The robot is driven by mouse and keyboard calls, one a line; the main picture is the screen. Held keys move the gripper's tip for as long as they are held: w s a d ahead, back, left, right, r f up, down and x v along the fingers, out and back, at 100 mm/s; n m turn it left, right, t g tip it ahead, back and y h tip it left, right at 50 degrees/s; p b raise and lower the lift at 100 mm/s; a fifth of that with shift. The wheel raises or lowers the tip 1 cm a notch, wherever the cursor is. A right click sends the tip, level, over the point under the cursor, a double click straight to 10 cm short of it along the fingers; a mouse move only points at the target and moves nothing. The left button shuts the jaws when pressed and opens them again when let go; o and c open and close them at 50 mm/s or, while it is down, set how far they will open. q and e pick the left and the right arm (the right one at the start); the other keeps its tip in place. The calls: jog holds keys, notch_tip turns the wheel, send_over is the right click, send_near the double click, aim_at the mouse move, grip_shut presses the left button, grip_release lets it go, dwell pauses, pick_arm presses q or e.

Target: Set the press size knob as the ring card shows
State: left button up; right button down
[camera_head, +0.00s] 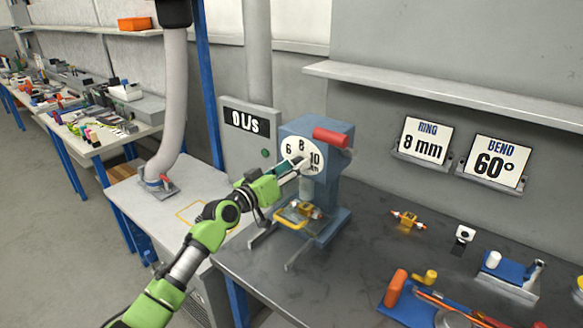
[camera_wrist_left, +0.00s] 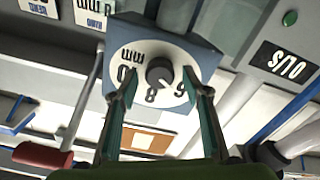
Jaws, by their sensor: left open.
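The press (camera_head: 318,140) is a blue machine with a white dial (camera_head: 290,149) marked 6, 8 and 10. In the left wrist view, upside down, the dark round knob (camera_wrist_left: 160,73) sits at the dial's centre. A light mark on it seems to point between 8 and 6. The ring card (camera_head: 425,141) on the right wall reads 8 mm. My left gripper (camera_head: 304,165) is in front of the dial and hides part of it. In the wrist view its open fingers (camera_wrist_left: 160,92) stand either side of the knob, apart from it. My right gripper is out of view.
A red lever handle (camera_head: 331,137) juts from the press's upper right. A bend card (camera_head: 495,161) reads 60°. A grey panel (camera_head: 262,157) with a display stands behind the press. Brass parts (camera_head: 408,220) and a blue fixture (camera_head: 508,273) lie on the bench to the right.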

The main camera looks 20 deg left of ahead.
pick_arm(q)
jog(key=c, duration=1.1)
jog(key=shift+d+m+b, duration=0.15)
jog(key=shift+m+b, duration=2.75)
jog(key=shift+m, duration=2.9)
jog(key=shift+s+f, duration=0.1)
